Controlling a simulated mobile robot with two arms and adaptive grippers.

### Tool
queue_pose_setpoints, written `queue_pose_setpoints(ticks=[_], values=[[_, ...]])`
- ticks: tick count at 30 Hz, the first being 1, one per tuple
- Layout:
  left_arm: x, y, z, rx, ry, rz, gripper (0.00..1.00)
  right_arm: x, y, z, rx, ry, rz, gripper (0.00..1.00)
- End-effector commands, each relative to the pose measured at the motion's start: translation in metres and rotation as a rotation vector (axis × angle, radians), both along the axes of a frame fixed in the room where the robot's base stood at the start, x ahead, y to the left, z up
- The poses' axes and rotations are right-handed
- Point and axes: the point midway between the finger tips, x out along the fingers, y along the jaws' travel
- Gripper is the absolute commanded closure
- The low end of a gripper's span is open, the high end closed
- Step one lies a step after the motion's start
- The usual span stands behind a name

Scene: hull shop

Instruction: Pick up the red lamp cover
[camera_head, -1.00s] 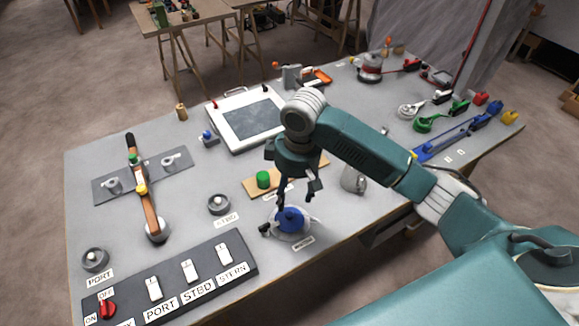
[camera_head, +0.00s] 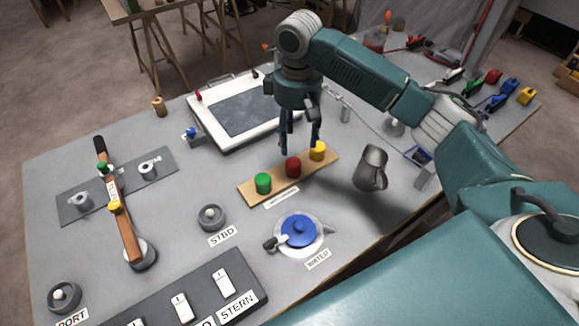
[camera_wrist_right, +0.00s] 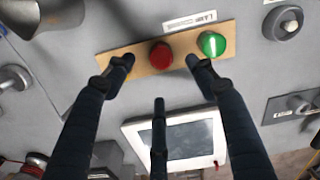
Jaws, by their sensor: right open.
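The red lamp cover (camera_head: 293,167) is a short round cap in the middle of a wooden strip (camera_head: 249,191), between a green cover (camera_head: 263,183) and a yellow cover (camera_head: 317,151). My right gripper (camera_head: 300,142) is open and empty, with its dark fingers pointing down above the strip, near the red and yellow covers. In the right wrist view the red cover (camera_wrist_right: 161,56) shows between the spread fingers (camera_wrist_right: 158,82), apart from them. My left gripper is out of view.
A white-framed panel (camera_head: 204,114) lies behind, and a switch box (camera_head: 250,285) is at the front.

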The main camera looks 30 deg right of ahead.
Motion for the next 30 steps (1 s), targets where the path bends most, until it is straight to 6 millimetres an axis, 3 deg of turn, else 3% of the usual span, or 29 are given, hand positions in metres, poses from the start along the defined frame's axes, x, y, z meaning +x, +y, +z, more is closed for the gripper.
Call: queue_pose_setpoints(ticks=[2,5,15,30], values=[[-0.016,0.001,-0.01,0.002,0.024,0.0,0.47,0.0,0.0,-0.01,0.0,0.0,0.0,0.44],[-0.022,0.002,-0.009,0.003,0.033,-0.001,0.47,-0.001,0.0,-0.019,-0.002,0.004,-0.001,0.44],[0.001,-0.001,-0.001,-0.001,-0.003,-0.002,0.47,0.0,0.0,-0.063,0.0,0.001,-0.001,0.44],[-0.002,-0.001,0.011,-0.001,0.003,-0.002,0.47,0.001,0.002,-0.116,-0.001,0.001,0.0,0.44]])
